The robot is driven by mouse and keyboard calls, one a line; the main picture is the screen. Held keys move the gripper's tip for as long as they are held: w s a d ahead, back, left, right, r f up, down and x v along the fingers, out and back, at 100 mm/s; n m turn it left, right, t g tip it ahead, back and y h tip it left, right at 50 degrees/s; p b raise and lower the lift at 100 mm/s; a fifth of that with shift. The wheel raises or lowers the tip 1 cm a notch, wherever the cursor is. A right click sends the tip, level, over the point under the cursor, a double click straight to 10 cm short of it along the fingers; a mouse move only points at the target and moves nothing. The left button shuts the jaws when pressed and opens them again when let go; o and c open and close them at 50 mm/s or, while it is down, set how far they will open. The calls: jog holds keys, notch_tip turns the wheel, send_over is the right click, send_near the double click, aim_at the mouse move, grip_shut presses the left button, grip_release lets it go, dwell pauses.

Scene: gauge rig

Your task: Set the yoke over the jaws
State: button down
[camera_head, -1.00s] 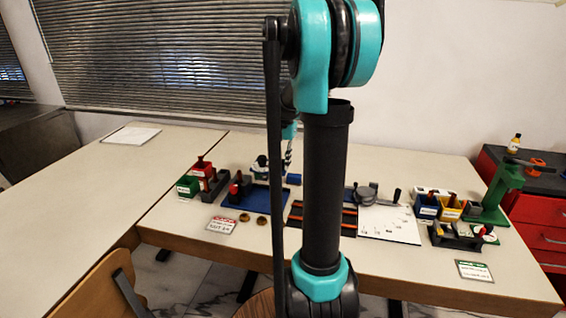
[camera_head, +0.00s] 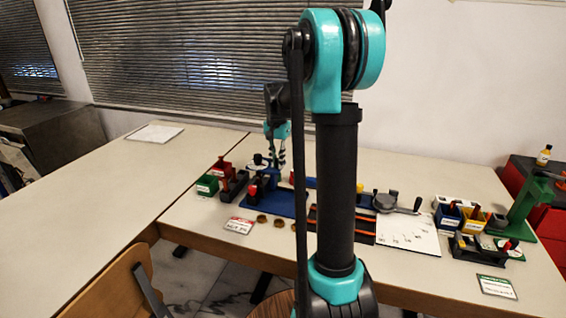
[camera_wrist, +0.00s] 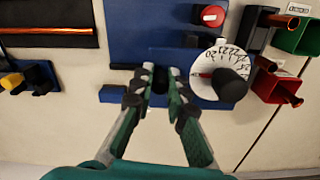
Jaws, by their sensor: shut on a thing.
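My gripper (camera_wrist: 160,88) is shut on a small dark piece (camera_wrist: 159,78) between its fingertips, in the wrist view. The fingers cover much of this piece, and I cannot tell for sure that it is the yoke. It is over or close to the edge of the blue base plate (camera_wrist: 181,30). A white dial with a black knob (camera_wrist: 232,84) is just right of the fingers. In the head view my gripper (camera_head: 274,152) hangs above the blue rig (camera_head: 289,204) on the table. I cannot make out the rig's jaws.
A red round button (camera_wrist: 212,16) is on the blue plate. Red (camera_wrist: 276,86) and green (camera_wrist: 300,36) bins stand to the right in the wrist view.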

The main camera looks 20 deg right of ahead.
jog(key=shift+w+a, duration=0.15)
jog(key=c, duration=1.5)
grip_release()
jog(key=shift+a, duration=0.1)
jog(key=shift+r, duration=0.15)
notch_tip(320, 180, up, 12)
jog(key=shift+f, duration=0.15)
jog(key=s+f+n+t, duration=0.1)
jog(key=s+f+n, duration=0.2)
jog(key=s+f, duration=0.4)
jog(key=s+a+f+n+t, duration=0.1)
jog(key=s+f+n, duration=0.1)
jog(key=s+f, duration=0.6)
jog(key=s+a+f+n+t, duration=0.1)
jog(key=s+f+n+t, duration=0.1)
jog(key=s+f, duration=0.6)
jog(key=shift+s+a+f+n, duration=0.15)
jog(key=shift+s+n, duration=0.25)
jog(key=shift+s, duration=0.8)
jog(key=shift+s+a+f+n, duration=0.1)
jog(key=shift+s+n, duration=0.3)
jog(key=shift+s, duration=0.8)
